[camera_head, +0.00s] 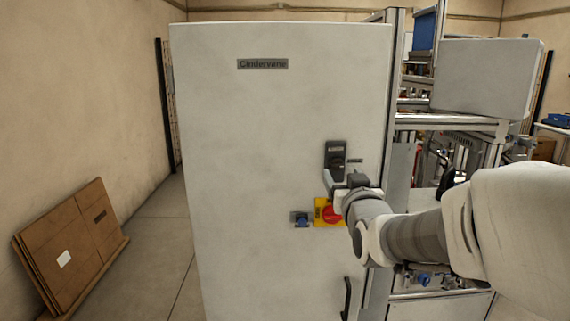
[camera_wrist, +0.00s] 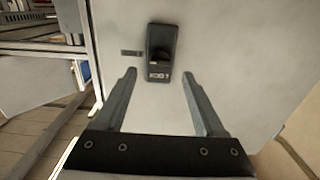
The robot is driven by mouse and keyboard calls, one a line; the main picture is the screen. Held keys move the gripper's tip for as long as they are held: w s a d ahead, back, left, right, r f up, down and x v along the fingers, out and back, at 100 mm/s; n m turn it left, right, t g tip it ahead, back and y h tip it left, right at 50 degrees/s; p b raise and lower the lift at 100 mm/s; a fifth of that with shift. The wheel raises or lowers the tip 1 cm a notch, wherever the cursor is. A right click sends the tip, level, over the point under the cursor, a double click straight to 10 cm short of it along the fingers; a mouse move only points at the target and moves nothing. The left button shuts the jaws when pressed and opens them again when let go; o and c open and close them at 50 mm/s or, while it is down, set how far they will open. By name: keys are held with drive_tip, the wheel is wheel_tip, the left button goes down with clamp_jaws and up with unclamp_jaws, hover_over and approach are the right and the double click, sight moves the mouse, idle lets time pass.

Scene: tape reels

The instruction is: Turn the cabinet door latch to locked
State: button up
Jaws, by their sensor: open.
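The cabinet door (camera_head: 270,140) is a large pale panel with a "Cindervane" plate near its top, and it looks closed. The latch (camera_head: 337,158) is a dark upright plate with a knob, near the door's right edge. In the wrist view the latch (camera_wrist: 160,52) is turned upside down, with a small label beside it. I cannot read the knob's position. My gripper (camera_wrist: 158,85) is open and empty, its two fingers apart with the latch beyond and between their tips. In the head view my gripper (camera_head: 343,184) is just below the latch and hides its lower part.
A red rotary switch on a yellow plate (camera_head: 321,218) and a small blue-grey fitting (camera_head: 301,219) sit below the latch. A black handle (camera_head: 347,298) is lower on the door. Metal frames and equipment (camera_head: 450,121) stand right. Flattened cardboard (camera_head: 75,240) leans at left.

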sight(338, 166)
drive_tip(key=shift+w+p, duration=0.4)
drive_tip(key=shift+w, duration=2.2)
clamp_jaws()
